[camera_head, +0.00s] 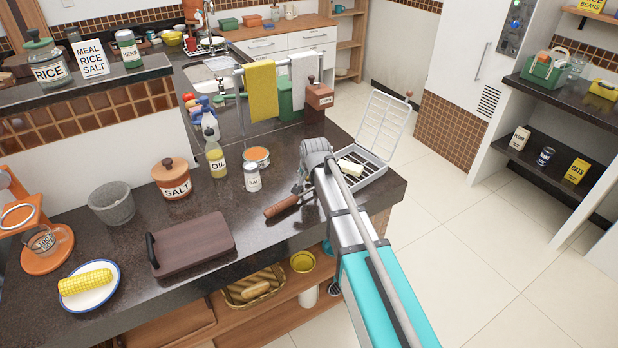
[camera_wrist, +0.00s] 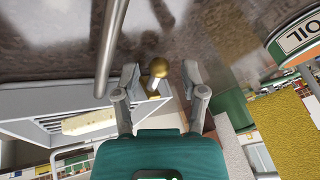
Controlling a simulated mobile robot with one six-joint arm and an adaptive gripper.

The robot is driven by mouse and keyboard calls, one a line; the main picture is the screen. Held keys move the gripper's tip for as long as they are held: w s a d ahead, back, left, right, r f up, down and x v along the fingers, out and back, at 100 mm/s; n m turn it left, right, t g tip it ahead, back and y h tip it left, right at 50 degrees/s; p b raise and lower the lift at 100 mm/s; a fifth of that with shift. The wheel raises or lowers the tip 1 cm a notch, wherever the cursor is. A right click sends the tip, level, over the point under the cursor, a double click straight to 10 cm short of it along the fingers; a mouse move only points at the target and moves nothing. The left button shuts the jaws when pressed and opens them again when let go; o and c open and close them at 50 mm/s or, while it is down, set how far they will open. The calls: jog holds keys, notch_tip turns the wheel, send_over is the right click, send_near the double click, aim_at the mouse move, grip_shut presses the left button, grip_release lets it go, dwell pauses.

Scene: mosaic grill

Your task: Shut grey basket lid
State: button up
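The grey wire basket (camera_head: 378,172) lies at the right end of the dark counter and holds a pale yellow block (camera_head: 350,167). Its grid lid (camera_head: 385,121) stands raised at the back, tilted open, with a small brown knob on top. My gripper (camera_head: 308,182) is just left of the basket, over the counter, its fingertips partly hidden by its own body. In the wrist view my gripper (camera_wrist: 160,76) has its fingers apart, with a gold ball on a pale stem between them; contact is unclear. The basket (camera_wrist: 42,130) shows left of the fingers there.
A brown wooden handle (camera_head: 283,206) lies left of my gripper. A towel rack with a yellow towel (camera_head: 262,90) stands behind. Open floor lies to the right.

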grip_shut()
dwell(0.4)
jog(key=shift+o, duration=1.1)
grip_release()
jog(key=shift+r, duration=0.1)
